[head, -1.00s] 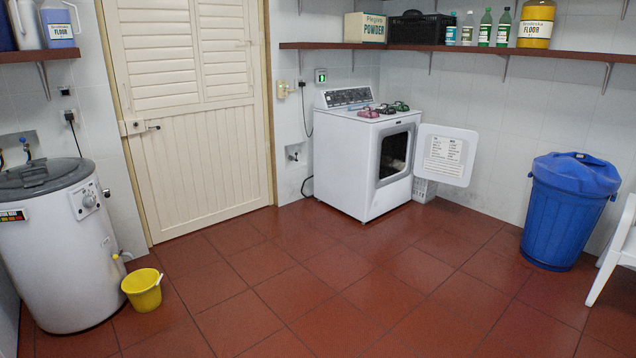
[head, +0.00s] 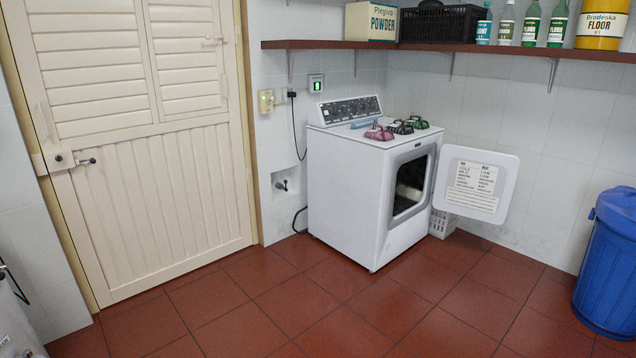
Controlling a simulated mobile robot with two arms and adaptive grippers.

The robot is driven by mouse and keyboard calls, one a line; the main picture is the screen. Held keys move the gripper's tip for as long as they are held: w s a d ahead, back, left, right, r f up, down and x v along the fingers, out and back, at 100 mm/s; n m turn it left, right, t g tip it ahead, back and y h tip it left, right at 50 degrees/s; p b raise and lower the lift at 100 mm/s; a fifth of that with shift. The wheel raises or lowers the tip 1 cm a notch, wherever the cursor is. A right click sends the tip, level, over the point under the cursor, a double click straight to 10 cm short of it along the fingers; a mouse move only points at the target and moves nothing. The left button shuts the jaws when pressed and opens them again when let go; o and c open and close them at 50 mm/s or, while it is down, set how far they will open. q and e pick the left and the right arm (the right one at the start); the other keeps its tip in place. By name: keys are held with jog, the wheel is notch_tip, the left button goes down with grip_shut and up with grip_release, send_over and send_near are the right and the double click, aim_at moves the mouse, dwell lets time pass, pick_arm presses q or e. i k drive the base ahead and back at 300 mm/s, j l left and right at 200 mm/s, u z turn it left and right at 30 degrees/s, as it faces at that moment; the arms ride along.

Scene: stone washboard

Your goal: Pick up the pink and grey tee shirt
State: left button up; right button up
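Several small folded or bunched cloth items lie on top of the white dryer (head: 345,195). A flat blue-grey item (head: 364,123) lies behind the pink one. The dryer's front door (head: 476,184) stands open to the right. Neither of my grippers is in view.
The red tiled floor (head: 290,300) in front of the dryer is clear. A blue bin (head: 608,262) stands at the right. A shelf (head: 450,47) with bottles runs above. A closed cream door (head: 150,190) is at left.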

aim_at(379, 132)
jog(key=i, duration=2.25)
